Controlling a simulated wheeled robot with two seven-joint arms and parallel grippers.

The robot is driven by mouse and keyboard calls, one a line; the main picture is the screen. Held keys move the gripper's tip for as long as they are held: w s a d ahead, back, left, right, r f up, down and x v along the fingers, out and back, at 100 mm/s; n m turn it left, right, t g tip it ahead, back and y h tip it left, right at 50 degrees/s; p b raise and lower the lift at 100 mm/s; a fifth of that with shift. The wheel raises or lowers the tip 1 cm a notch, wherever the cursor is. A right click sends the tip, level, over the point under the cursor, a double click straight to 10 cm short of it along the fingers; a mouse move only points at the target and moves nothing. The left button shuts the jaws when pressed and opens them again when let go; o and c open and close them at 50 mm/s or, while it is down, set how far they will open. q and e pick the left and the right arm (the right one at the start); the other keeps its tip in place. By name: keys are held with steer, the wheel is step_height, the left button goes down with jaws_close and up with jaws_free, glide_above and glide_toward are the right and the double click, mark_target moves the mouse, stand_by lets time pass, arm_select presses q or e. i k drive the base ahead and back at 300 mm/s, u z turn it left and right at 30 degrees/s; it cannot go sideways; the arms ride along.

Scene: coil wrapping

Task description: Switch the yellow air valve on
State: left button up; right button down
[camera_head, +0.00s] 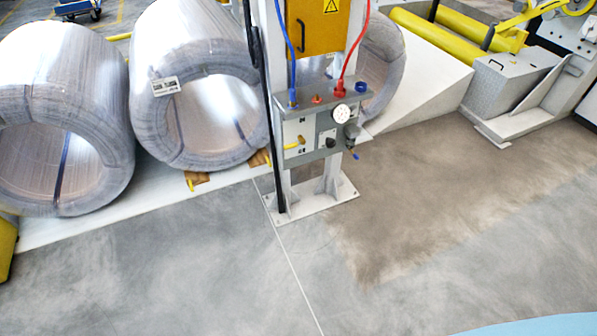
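The yellow air valve (294,142) is a small yellow lever on the left part of the front face of a grey control box (318,130). The lever lies roughly sideways, with its end toward the left. The box is fixed to a light grey post. A round white gauge (341,113) and a dark knob (330,143) sit to the right of the valve. A blue hose (287,45) and a red hose (356,48) run into the top of the box. Neither of my grippers shows in the head view.
Large wrapped coils (190,90) stand to the left of the post on a white base. The post's foot plate (315,205) is bolted to the floor. A yellow roller machine (450,30) stands at the back right. The grey floor (200,270) in front is clear.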

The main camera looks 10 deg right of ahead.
mark_target(301, 141)
steer(key=u, duration=0.25)
steer(key=i, duration=1.45)
steer(key=z, duration=0.6)
